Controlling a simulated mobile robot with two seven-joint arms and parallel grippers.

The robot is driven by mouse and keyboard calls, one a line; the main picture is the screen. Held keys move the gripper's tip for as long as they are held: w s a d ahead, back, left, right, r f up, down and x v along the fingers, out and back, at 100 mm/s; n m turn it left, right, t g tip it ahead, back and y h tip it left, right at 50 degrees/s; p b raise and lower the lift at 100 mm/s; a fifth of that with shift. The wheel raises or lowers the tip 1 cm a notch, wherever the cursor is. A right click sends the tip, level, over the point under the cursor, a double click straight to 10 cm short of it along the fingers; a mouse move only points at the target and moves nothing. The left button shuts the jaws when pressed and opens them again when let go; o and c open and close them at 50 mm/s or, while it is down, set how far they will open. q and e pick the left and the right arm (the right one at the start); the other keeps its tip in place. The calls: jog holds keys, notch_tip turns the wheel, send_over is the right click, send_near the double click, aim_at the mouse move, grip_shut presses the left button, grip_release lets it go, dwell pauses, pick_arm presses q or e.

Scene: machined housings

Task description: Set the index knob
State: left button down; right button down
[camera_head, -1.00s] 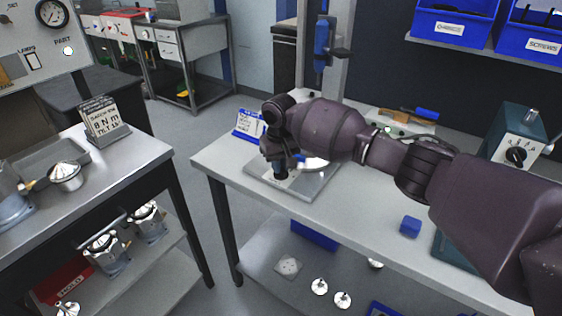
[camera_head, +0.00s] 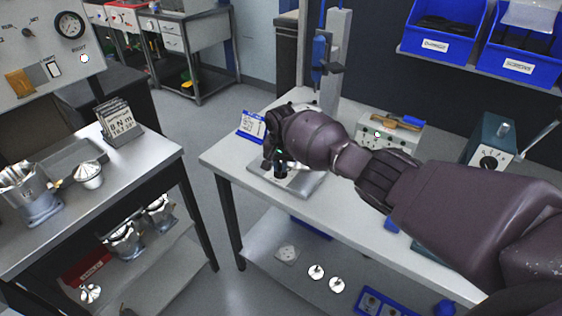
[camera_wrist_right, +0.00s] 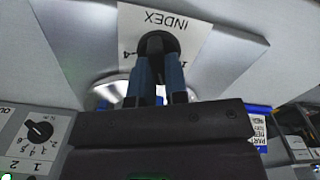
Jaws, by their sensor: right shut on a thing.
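The index knob (camera_wrist_right: 156,43) is a round black knob on a white label marked INDEX, which reads upside down in the right wrist view. The label lies on a grey metal plate (camera_wrist_right: 85,48). The plate (camera_head: 308,187) also shows on the right bench in the head view. My right gripper (camera_wrist_right: 158,62) is shut on the knob, with its two blue-grey fingers on either side of it. In the head view my right gripper (camera_head: 281,172) points down at the plate and hides most of the knob. The exact knob setting is hard to read. My left gripper is not in view.
A blue-framed card (camera_head: 251,126) stands behind the plate. A second dial (camera_wrist_right: 39,131) shows at the lower left of the wrist view. A teal box with a dial (camera_head: 489,158) stands right on the bench. A metal-topped bench (camera_head: 135,160) is to the left.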

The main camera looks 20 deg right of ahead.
jog(key=shift+f, duration=0.1)
dwell(0.3)
jog(key=c, duration=1.4)
grip_release()
notch_tip(320, 180, up, 11)
jog(key=shift+f+p, duration=0.1)
jog(key=shift+p, duration=0.5)
